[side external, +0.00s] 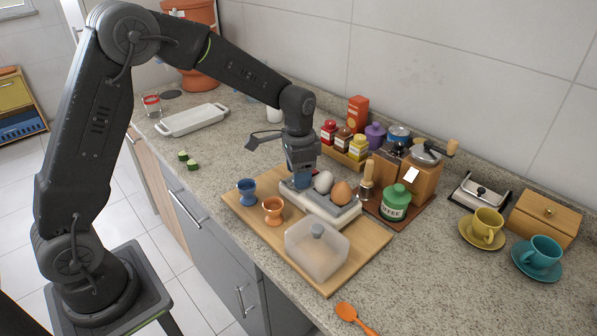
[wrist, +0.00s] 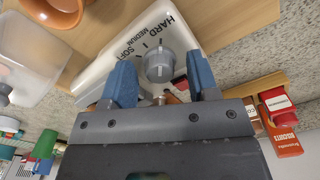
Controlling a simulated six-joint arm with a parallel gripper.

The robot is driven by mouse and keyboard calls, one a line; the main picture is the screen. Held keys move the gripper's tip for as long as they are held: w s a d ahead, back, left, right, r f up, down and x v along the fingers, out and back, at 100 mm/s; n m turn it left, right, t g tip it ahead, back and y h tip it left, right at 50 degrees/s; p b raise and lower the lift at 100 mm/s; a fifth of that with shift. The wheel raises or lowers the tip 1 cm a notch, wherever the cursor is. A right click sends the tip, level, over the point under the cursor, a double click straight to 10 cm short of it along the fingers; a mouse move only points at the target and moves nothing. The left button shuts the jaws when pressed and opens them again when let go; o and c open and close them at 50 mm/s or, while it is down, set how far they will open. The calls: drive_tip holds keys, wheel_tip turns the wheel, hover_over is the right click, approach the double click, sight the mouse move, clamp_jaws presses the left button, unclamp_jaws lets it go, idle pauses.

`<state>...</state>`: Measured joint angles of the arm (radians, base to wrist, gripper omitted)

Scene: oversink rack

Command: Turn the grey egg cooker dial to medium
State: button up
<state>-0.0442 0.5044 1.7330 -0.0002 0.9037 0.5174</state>
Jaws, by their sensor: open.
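The egg cooker (side external: 335,212) is a pale base on a wooden board, with a white egg (side external: 323,181) and a brown egg (side external: 341,191) on top. In the wrist view its panel (wrist: 115,62) carries the words SOFT, MEDIUM and HARD beside the round grey dial (wrist: 158,66). I cannot tell for sure which word the dial points to. My gripper (side external: 301,180) is open and points down at the cooker's left end. In the wrist view its blue fingers stand on either side of the dial, with gaps showing. The side external view hides the dial behind my gripper.
A translucent lid (side external: 317,248), a blue egg cup (side external: 246,191) and an orange egg cup (side external: 273,209) stand on the board (side external: 375,243). A green jar (side external: 395,203) and a spice rack (side external: 345,158) with several jars stand behind.

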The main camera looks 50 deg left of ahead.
drive_tip(key=c, duration=0.9)
drive_tip(key=n, duration=0.3)
drive_tip(key=shift+n, duration=2.4)
drive_tip(key=o, duration=0.9)
